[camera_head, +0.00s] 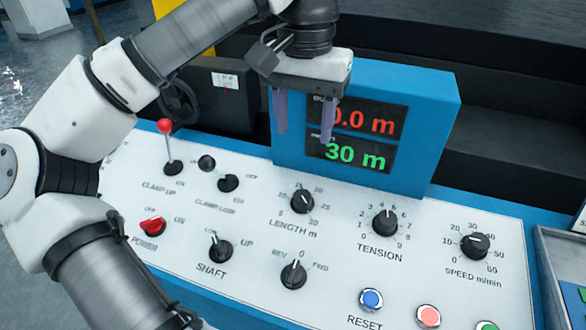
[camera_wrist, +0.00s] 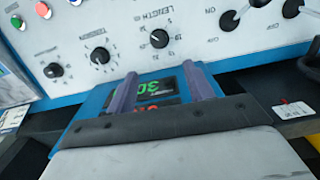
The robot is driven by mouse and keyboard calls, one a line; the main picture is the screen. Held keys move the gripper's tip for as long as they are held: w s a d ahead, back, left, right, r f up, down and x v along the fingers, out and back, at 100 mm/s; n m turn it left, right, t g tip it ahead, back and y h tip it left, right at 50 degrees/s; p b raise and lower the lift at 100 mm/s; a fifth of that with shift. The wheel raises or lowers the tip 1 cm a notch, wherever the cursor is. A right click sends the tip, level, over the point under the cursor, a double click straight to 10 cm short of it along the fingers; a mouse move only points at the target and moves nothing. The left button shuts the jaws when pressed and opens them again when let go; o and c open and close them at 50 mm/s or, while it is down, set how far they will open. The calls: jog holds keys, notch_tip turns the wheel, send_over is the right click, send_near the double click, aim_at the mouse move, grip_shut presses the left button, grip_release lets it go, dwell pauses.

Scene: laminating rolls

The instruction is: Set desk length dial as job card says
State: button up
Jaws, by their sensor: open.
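The length dial (camera_head: 302,202) is a black knob on the white sloped desk panel, left of the tension dial. It also shows in the wrist view (camera_wrist: 159,38). Its pointer is too small to read surely. The blue display box behind it shows a green 30 m readout (camera_head: 354,155) below a red readout (camera_head: 368,121) ending in 0.0 m, partly hidden by a finger. My gripper (camera_head: 304,137) is open and empty, its two purple fingers hanging in front of the display, above and behind the length dial, apart from it. I cannot make out a job card.
The tension dial (camera_head: 385,223) and speed dial (camera_head: 474,246) stand to the right. The shaft switch (camera_head: 219,250), a rev/fwd switch (camera_head: 293,274), the red power switch (camera_head: 152,226) and clamp levers (camera_head: 168,148) surround the left side. Buttons, including blue reset (camera_head: 371,299), line the front.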

aim_at(302, 195)
notch_tip(302, 195, down, 14)
jog(key=shift+s+r+p, duration=0.15)
jog(key=shift+r+p, duration=0.05)
jog(key=shift+p, duration=0.15)
jog(key=shift+c, duration=0.4)
jog(key=c, duration=0.9)
